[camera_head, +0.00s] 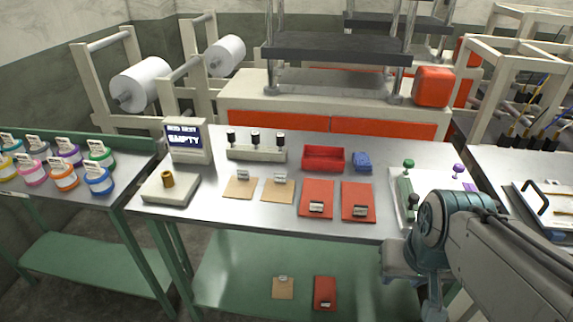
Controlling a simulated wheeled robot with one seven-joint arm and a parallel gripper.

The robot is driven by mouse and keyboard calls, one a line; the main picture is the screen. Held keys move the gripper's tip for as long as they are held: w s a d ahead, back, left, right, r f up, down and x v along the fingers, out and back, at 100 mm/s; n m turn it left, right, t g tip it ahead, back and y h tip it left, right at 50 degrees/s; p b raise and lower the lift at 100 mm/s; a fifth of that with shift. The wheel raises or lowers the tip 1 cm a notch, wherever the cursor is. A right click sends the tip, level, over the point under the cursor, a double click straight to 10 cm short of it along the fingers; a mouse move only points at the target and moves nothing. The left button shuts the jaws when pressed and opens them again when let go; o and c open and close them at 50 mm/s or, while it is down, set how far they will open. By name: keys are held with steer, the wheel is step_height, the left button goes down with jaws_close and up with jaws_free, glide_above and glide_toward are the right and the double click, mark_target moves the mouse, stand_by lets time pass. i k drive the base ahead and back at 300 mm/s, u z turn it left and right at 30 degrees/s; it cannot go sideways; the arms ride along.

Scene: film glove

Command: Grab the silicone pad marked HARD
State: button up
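Two red pads lie flat side by side on the metal table, a left one (317,192) and a right one (358,195). Each has a small label tag near its front edge. Two tan pads, (240,187) and (277,190), lie to their left with small tags at the back. Another red pad (324,286) and tan pad (283,288) lie on the green lower shelf. The tag lettering is too small to read, so I cannot tell which is marked HARD. My gripper (408,272) hangs off the table's front right, apart from the pads; its fingers are unclear.
A red tray (323,157), a blue object (362,161) and a stand with several black-topped posts (256,152) stand behind the pads. A display reading EMPTY (187,140) is at left. A white board with coloured knobs (434,182) is right, near my arm.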

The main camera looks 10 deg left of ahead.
mark_target(317, 198)
steer(key=u, duration=1.95)
steer(key=i, duration=1.15)
steer(key=z, duration=2.55)
